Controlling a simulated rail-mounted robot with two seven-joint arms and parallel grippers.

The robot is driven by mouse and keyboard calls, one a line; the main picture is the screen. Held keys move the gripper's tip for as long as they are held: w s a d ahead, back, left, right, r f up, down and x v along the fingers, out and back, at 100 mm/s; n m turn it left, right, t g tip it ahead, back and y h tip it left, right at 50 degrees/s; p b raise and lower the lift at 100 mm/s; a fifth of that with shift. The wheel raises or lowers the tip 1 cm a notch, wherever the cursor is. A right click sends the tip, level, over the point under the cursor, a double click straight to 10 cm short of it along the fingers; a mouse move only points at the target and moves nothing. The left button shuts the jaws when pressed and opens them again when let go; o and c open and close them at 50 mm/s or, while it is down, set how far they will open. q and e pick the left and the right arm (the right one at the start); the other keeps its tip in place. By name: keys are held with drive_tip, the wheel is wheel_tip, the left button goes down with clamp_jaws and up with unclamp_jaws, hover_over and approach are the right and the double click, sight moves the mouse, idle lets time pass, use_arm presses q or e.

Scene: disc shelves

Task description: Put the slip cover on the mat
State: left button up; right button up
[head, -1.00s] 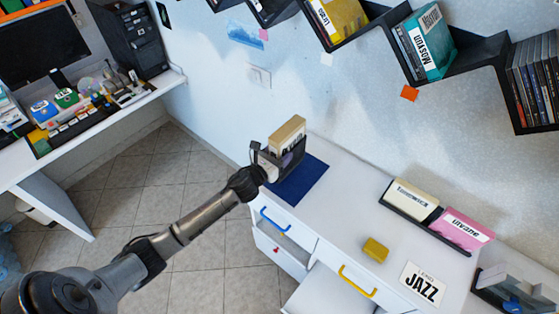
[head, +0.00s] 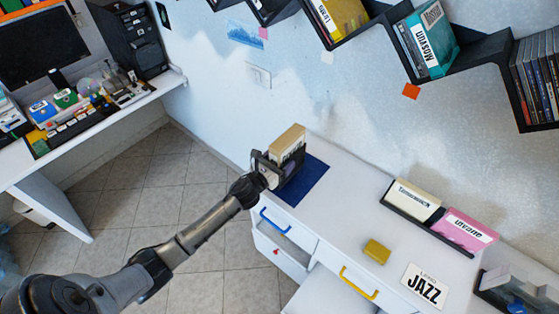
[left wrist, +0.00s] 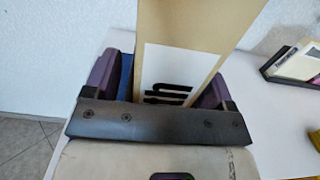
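The slip cover (head: 288,139) is a tan upright box with a white label. It stands on or just over the blue mat (head: 313,184), at the far left end of the white counter; its base is hidden by my gripper. My left gripper (head: 279,168) is around its lower part. In the left wrist view the cover (left wrist: 190,30) rises between the two purple fingers (left wrist: 160,85). A blue strip shows between the left finger and the cover, so the fingers look open, with the right one close to or against the cover. My right gripper is not in view.
A black holder with cream and pink cases (head: 465,230), a yellow block (head: 377,251) and a JAZZ card (head: 425,286) lie further right on the counter. Zigzag shelves (head: 480,58) hang above. A cluttered desk (head: 95,120) stands at left.

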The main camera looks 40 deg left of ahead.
use_arm(q)
drive_tip(key=shift+o, duration=0.2)
drive_tip(key=shift+r, duration=0.2)
drive_tip(key=s, duration=1.2)
drive_tip(key=s+d+f+n+g, duration=0.2)
drive_tip(key=s+d+n+g, duration=0.2)
drive_tip(key=s+n, duration=0.4)
drive_tip(key=s+d+f+n+g, duration=0.2)
drive_tip(key=s+d+n+g, duration=0.3)
drive_tip(key=n, duration=0.9)
drive_tip(key=s+d+f+n+g+h, duration=0.1)
drive_tip(key=s+d+f+n+g, duration=0.1)
drive_tip(key=s+d+n+g, duration=0.3)
drive_tip(key=s+d+n, duration=0.3)
drive_tip(key=s+n, duration=0.3)
drive_tip(key=shift+s, duration=0.25)
drive_tip(key=shift+f, duration=0.15)
